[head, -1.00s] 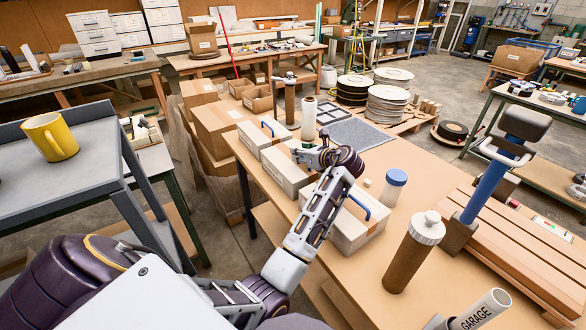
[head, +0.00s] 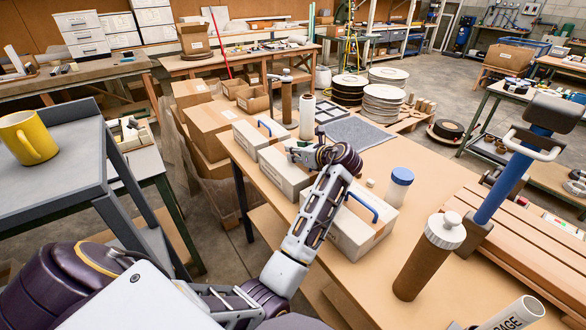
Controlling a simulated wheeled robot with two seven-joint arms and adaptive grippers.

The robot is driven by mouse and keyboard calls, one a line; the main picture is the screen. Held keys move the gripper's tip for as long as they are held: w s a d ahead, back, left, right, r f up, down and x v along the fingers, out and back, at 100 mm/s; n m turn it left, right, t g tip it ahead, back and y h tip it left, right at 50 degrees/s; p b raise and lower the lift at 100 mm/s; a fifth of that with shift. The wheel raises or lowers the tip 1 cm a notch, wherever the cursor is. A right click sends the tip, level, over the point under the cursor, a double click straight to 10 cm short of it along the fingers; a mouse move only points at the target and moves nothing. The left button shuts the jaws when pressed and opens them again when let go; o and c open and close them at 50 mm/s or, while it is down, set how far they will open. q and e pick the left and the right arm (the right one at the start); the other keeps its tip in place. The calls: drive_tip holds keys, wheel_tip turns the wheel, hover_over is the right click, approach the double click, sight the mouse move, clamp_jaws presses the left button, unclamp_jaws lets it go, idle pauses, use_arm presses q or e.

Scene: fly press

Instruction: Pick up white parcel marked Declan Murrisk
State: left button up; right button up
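Three white box parcels stand in a row on the wooden table: a far one (head: 250,140) with a blue handle, a middle one (head: 279,174), and a near one (head: 345,240) with a blue handle. The names on them are too small to read. My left gripper (head: 300,151) is at the top of the middle parcel, where its handle is hidden. I cannot tell whether the fingers are open or closed on it. My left arm passes in front of the near parcel. My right gripper is not in view.
A blue-capped jar (head: 398,187), a brown cylinder with a white cap (head: 428,260) and a white roll (head: 307,118) stand on the table. A grey cart with a yellow mug (head: 27,138) is at left.

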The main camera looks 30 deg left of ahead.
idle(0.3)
use_arm(q)
clamp_jaws()
idle(0.4)
drive_tip(key=shift+r, duration=0.15)
